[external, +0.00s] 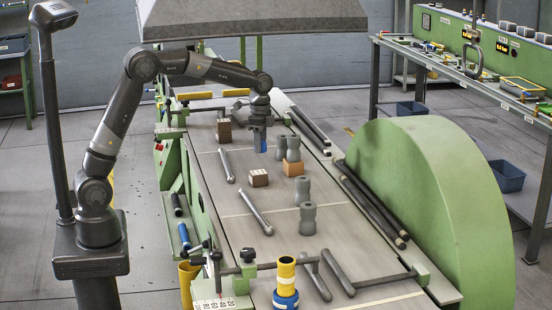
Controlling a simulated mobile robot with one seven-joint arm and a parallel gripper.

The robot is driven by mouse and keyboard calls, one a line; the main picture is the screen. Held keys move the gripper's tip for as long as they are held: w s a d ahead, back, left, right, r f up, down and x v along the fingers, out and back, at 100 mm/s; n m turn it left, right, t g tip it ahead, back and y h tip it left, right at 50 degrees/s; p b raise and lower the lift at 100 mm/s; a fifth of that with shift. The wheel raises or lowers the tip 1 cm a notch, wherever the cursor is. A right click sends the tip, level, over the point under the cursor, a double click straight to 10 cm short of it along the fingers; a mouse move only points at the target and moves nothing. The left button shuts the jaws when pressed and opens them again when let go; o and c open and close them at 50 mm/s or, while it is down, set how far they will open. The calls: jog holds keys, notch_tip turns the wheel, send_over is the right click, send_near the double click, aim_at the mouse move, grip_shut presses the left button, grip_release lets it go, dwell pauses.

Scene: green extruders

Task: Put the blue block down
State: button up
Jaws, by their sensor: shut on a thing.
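The blue block (260,143) is in my gripper (259,128) in the external view. My gripper points down and is shut on the upper part of the block. The block hangs over the grey work table (230,213), upright as far as I can tell. I cannot tell how much gap lies under it. Grey spool-shaped parts and an orange block (292,168) are just to its right.
A brown block (224,131) stands to the left, and another brown block (259,178) lies nearer. A big green disc (430,210) rises at the right.

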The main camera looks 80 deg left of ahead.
jog(key=shift+m, duration=0.9)
jog(key=w+d, duration=0.2)
jog(key=d, duration=1.1)
jog(key=w+d, duration=0.2)
jog(key=d, duration=1.1)
jog(key=w+d, duration=0.2)
jog(key=d, duration=1.1)
jog(key=shift+w+d+r, duration=0.15)
jog(key=shift+d+r, duration=0.05)
jog(key=shift+d, duration=0.1)
jog(key=s+d+m, duration=0.1)
jog(key=s+d, duration=0.4)
jog(key=d, duration=1)
send_over(339, 246)
notch_tip(339, 246, down, 7)
jog(key=shift+f, duration=2.15)
jog(key=shift+f, duration=0.1)
jog(key=o, duration=1)
